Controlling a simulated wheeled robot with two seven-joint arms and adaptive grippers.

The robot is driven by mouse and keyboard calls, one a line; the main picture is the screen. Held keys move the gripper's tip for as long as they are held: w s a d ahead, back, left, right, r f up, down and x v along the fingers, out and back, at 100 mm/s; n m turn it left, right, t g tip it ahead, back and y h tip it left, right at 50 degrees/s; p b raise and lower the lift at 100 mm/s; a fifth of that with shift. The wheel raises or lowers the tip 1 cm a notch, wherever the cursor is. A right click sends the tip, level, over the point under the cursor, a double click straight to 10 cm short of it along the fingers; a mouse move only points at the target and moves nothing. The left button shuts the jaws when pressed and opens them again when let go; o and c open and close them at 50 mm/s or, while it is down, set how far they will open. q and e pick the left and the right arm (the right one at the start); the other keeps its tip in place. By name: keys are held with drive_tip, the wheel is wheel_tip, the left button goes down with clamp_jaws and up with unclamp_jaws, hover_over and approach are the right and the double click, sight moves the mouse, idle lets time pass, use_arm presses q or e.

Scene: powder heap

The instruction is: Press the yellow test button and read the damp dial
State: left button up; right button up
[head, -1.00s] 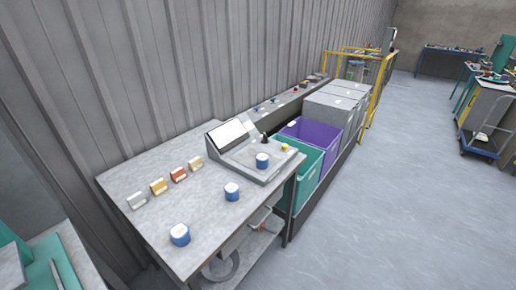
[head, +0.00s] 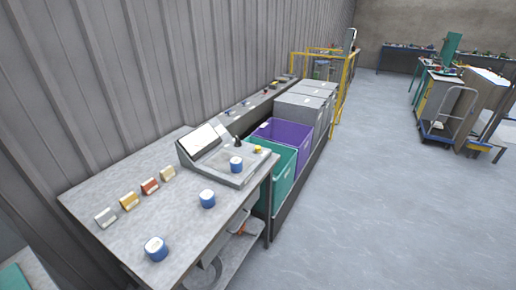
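A grey testing device (head: 225,162) with a tilted pale panel (head: 202,138) stands at the far right end of the grey table. A small yellow button (head: 258,149) shows on its right rear part. A blue and white pot (head: 236,164) stands on the device, with a small black part (head: 238,141) behind it. The panel is too small to read, and I cannot tell which part is the damp dial. Neither of my grippers is in view.
The table (head: 110,183) also holds two blue pots (head: 207,198) (head: 156,248) and several coloured blocks (head: 150,186). Beyond it stand a green bin (head: 283,178), a purple bin (head: 290,134) and grey boxes (head: 300,107). Open floor (head: 370,200) lies to the right. Carts (head: 445,120) stand farther back.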

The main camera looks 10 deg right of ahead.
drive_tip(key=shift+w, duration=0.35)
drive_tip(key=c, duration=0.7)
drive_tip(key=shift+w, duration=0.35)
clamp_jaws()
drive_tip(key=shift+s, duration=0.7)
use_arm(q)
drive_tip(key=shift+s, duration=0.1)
